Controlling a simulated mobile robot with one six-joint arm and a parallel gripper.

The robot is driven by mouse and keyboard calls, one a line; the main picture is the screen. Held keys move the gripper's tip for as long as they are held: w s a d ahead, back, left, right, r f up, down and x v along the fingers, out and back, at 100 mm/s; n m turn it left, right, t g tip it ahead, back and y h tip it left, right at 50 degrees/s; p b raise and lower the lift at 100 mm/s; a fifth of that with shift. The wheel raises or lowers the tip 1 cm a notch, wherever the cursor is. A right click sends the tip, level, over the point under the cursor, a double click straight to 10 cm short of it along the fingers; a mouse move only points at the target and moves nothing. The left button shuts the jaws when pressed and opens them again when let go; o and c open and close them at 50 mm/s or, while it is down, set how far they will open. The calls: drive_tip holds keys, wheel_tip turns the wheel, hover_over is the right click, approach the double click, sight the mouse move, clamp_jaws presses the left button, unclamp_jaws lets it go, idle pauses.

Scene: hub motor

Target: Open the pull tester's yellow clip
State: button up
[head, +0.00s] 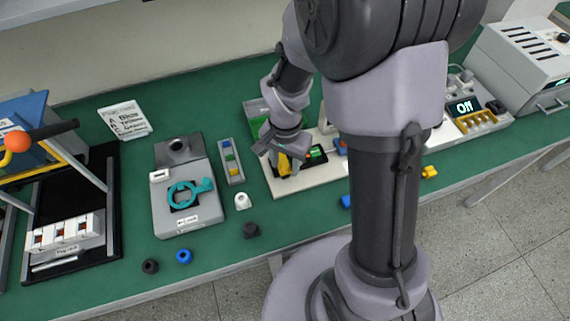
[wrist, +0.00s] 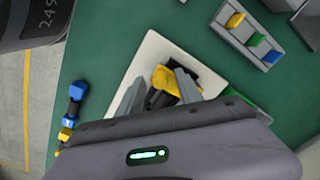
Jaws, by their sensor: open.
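The yellow clip (head: 284,167) sits on the pull tester's white base plate (head: 280,189), beside a dark block with a small green light. My gripper (head: 277,147) is directly above the clip, pointing down. In the wrist view the clip (wrist: 162,77) shows between the two spread fingers of my gripper (wrist: 160,92), with black parts beside it. The fingers are open; I cannot tell whether either touches the clip. My gripper's body hides the near part of the tester in the wrist view, and my arm hides its right part in the head view.
A grey tray with coloured blocks (head: 231,161) lies left of the tester. Further left is a grey device with a teal ring (head: 188,194). Loose blue and yellow connectors (wrist: 72,105) lie near the bench edge. A device with an "On" display (head: 464,107) stands right.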

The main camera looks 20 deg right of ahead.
clamp_jaws()
idle(1.4)
